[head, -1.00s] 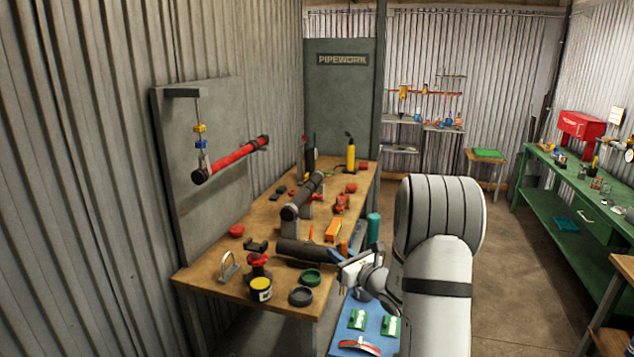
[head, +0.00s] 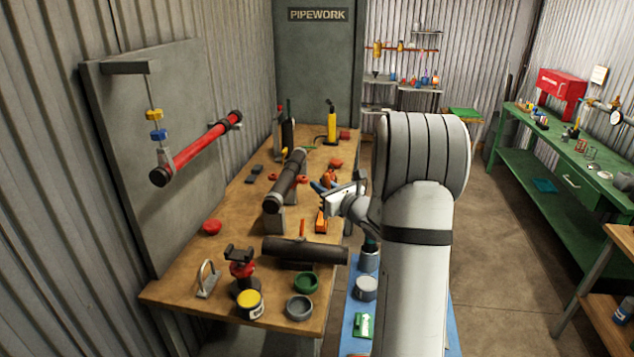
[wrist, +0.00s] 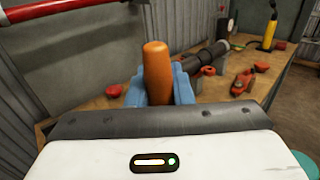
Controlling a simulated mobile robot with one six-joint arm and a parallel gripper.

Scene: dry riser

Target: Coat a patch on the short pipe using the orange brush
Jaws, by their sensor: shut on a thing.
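My gripper (wrist: 158,88), with blue fingers, is shut on the orange brush (wrist: 157,62). Its rounded orange handle end stands up between the fingers in the wrist view; its bristles are hidden. In the head view my gripper (head: 322,186) is above the bench's right side, beside the longer dark pipe. The short pipe (head: 290,248), dark grey, lies crosswise on a low support near the bench's front. My gripper is beyond and above it, apart from it. No coated patch can be made out on it.
A longer dark pipe (head: 287,180) rests on supports. On the wooden bench (head: 235,230) stand a yellow-topped tin (head: 249,303), a green-rimmed pot (head: 305,282), a grey pot (head: 299,307) and a clamp (head: 241,265). A red pipe (head: 200,145) hangs on the left board.

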